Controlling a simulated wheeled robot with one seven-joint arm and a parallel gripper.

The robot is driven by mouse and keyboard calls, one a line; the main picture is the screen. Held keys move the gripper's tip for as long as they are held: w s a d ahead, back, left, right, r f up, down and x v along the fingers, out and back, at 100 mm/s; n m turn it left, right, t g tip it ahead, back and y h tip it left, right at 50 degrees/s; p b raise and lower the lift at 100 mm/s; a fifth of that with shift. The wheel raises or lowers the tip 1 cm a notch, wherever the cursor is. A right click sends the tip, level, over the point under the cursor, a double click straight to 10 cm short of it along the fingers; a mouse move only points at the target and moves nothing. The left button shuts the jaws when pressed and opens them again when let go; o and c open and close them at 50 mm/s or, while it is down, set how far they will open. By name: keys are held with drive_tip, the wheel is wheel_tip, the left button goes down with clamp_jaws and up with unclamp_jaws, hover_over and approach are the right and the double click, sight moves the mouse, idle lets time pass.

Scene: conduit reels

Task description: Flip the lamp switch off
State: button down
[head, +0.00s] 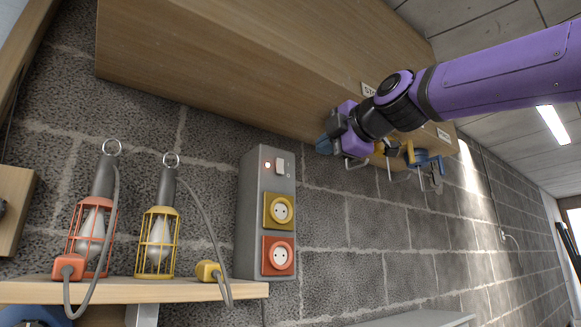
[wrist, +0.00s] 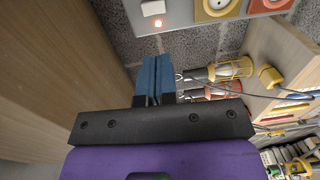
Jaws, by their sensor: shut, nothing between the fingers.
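A grey switch box (head: 247,215) is fixed to the block wall. Near its top is a white rocker switch (head: 280,165), which also shows at the top edge of the wrist view (wrist: 152,7). A small red light (head: 267,165) beside the switch is lit. Below sit a yellow socket (head: 278,211) and a red socket (head: 278,255), both empty. My gripper (head: 323,144) is shut and empty, its blue fingers together. It is up and to the right of the switch, apart from it. In the wrist view the fingertips (wrist: 155,60) point toward the box side.
A wooden cabinet (head: 230,60) overhangs the wall, with hooks and clamps (head: 428,160) underneath, close to my gripper. A red caged lamp (head: 92,235) and a yellow caged lamp (head: 157,243) stand on a wooden shelf (head: 120,291), with loose plugs.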

sight(280, 170)
drive_tip(key=x, duration=1.4)
drive_tip(key=shift+s+f, duration=0.1)
